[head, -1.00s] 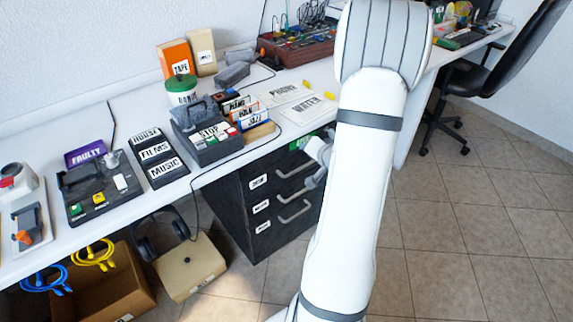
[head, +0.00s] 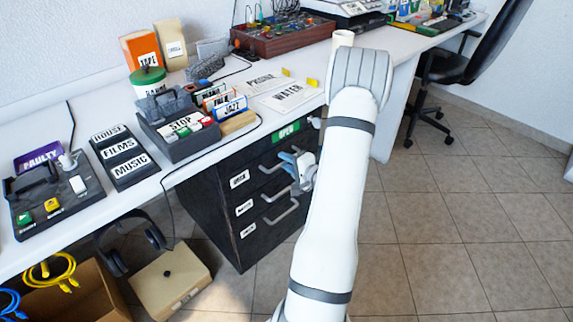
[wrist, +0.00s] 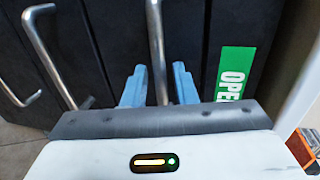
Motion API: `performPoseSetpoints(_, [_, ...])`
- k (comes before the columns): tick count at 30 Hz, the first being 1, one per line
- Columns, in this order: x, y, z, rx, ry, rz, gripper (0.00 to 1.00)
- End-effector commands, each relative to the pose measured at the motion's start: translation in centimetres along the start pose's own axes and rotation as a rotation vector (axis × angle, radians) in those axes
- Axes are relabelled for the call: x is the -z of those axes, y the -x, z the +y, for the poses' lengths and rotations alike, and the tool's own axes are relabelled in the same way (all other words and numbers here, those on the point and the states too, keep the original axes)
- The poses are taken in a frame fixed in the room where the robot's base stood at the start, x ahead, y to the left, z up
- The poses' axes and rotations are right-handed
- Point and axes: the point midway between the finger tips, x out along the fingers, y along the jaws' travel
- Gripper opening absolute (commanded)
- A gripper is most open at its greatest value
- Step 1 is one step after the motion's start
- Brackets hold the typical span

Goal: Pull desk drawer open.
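The black desk drawer unit (head: 255,200) stands under the white desk with several drawer fronts, each with a metal bar handle. The drawer fronts look flush and shut. A green OPEN label (head: 287,132) sits above the top drawer; it also shows in the wrist view (wrist: 235,72). My gripper (head: 284,160) is at the top drawer handle (head: 268,168). In the wrist view its two blue fingers (wrist: 158,84) are apart, one on each side of the top handle (wrist: 156,45), with a visible gap on both sides. My arm hides the right side of the unit.
The desk top (head: 235,145) above carries a keypad, cassettes, paper sheets and boxes. A beige case (head: 170,283) and headphones (head: 130,245) are below, left of the unit. An office chair (head: 470,70) stands at the far right. The tiled floor on the right is clear.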

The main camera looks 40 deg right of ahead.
Motion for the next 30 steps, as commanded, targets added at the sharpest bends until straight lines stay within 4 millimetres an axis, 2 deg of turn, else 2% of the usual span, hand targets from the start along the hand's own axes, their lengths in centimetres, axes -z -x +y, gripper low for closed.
performPoseSetpoints(10, [0.06,-0.55,-0.05,0.000,0.001,0.002,0.25])
performPoseSetpoints(19, [0.08,-0.51,-0.04,0.000,0.001,0.002,0.01])
performPoseSetpoints(30, [0.11,-0.47,-0.01,0.000,0.000,0.003,0.00])
